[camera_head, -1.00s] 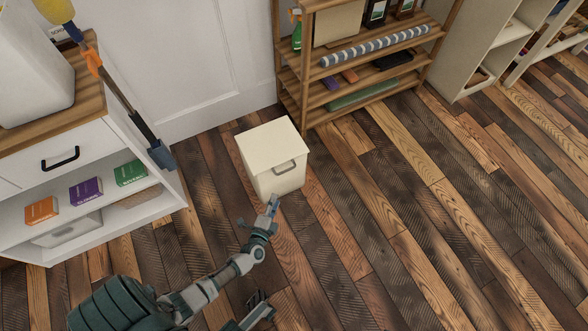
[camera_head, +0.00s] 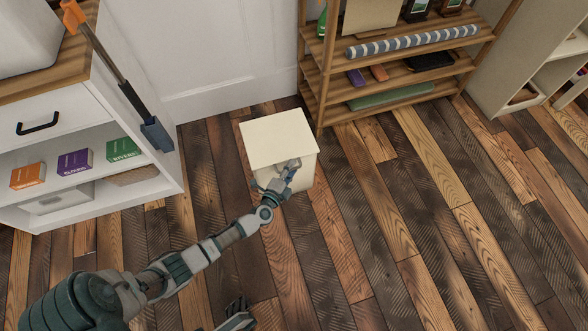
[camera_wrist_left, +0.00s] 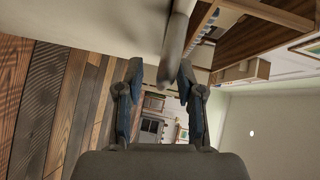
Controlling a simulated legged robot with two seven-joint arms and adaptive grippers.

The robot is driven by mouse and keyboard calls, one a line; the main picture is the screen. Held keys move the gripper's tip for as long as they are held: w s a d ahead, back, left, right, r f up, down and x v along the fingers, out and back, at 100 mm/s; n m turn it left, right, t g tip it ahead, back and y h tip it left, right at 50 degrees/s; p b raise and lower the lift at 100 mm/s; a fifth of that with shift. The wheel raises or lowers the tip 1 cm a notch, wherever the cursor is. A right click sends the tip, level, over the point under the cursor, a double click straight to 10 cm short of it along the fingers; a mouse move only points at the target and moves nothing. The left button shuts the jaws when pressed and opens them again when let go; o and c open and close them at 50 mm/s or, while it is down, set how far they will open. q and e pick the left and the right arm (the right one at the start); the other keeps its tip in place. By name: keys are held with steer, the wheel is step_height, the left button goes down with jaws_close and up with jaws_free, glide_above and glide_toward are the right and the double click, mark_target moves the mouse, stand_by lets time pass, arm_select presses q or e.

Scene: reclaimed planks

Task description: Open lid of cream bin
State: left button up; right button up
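The cream bin (camera_head: 300,180) stands on the plank floor with its flat lid (camera_head: 278,138) closed. A grey bar handle (camera_head: 292,163) sits at its front, partly hidden by my left gripper (camera_head: 281,176). In the left wrist view, the cream bin (camera_wrist_left: 85,18) fills the upper left. The grey handle (camera_wrist_left: 176,42) reaches down between the fingertips of my open left gripper (camera_wrist_left: 161,72); I cannot tell whether they touch it. My right gripper (camera_head: 238,312) is low at the bottom edge, its fingers apart and empty, away from the bin.
A white cabinet (camera_head: 90,205) with small boxes stands left of the bin, with a long-handled tool (camera_head: 118,75) leaning over it. A wooden shelf (camera_head: 400,110) stands behind right, close to the bin. The floor (camera_head: 420,240) at the right is clear.

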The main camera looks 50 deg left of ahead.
arm_select(q)
steer(key=shift+c, duration=0.5)
jaws_close()
